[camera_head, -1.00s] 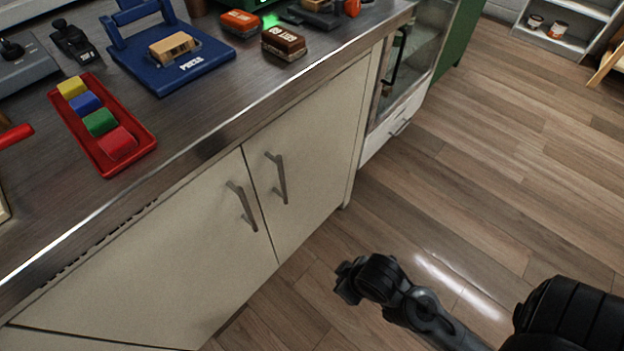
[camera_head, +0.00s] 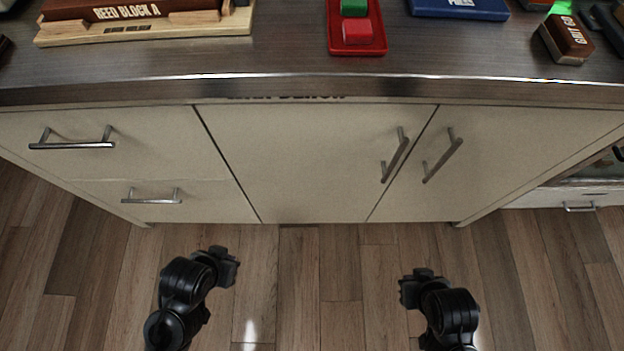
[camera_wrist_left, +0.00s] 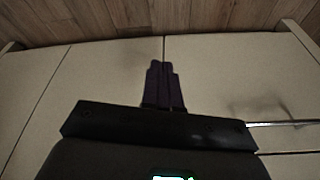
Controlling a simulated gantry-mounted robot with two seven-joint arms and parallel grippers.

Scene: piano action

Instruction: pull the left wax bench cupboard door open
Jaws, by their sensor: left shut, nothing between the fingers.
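The left cupboard door (camera_head: 310,160) is a cream panel in the middle of the bench front, shut flush. Its slanting metal bar handle (camera_head: 395,155) is near its right edge. The right cupboard door (camera_head: 500,160), with its own bar handle (camera_head: 443,155), is beside it and also shut. My left gripper (camera_head: 228,266) is low in front of the bench, left of the left door's handle and apart from it. In the left wrist view its fingers (camera_wrist_left: 161,85) are together and empty. My right gripper (camera_head: 408,289) is low below the handles; its finger opening is too small to tell.
Two drawers with bar handles (camera_head: 75,142) (camera_head: 152,196) are left of the door. The metal-edged worktop (camera_head: 290,75) overhangs above, carrying a red tray (camera_head: 357,42) of blocks and a wooden block holder (camera_head: 145,30). The wood floor (camera_head: 320,280) in front is clear.

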